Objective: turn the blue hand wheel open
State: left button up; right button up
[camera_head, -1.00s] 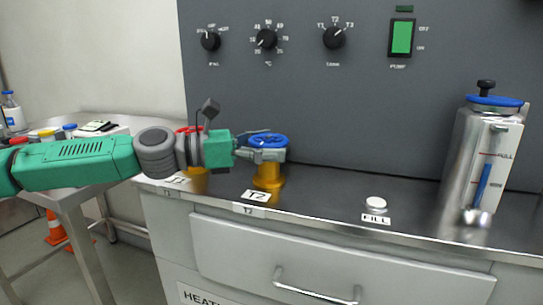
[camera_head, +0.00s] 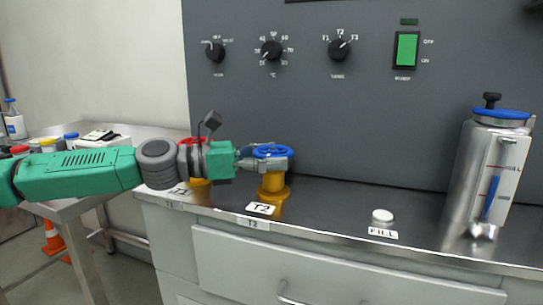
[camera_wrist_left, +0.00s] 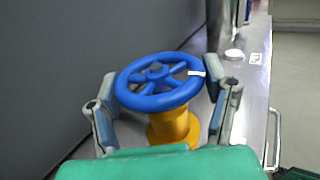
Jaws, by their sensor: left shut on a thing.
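The blue hand wheel (camera_head: 272,152) sits on a yellow valve body (camera_head: 273,184) behind the T2 label (camera_head: 263,208). In the left wrist view the wheel (camera_wrist_left: 160,82) shows its spokes and a white mark on the right of its rim. My left gripper (camera_head: 268,159) is at the wheel, with its arm coming in from the left. My right gripper is not in view.
A red wheel (camera_head: 192,141) on another yellow valve stands partly behind my left wrist. A white FILL button (camera_head: 382,216) and a metal tank (camera_head: 487,175) stand to the right on the counter. A grey control panel (camera_head: 340,110) rises behind.

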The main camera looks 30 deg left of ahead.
pick_arm(q)
jog(key=shift+w+a+r+n+t+y+p, duration=0.1)
jog(key=shift+r+n+t+y+p, duration=0.15)
jog(key=shift+n+t+y+p, duration=0.05)
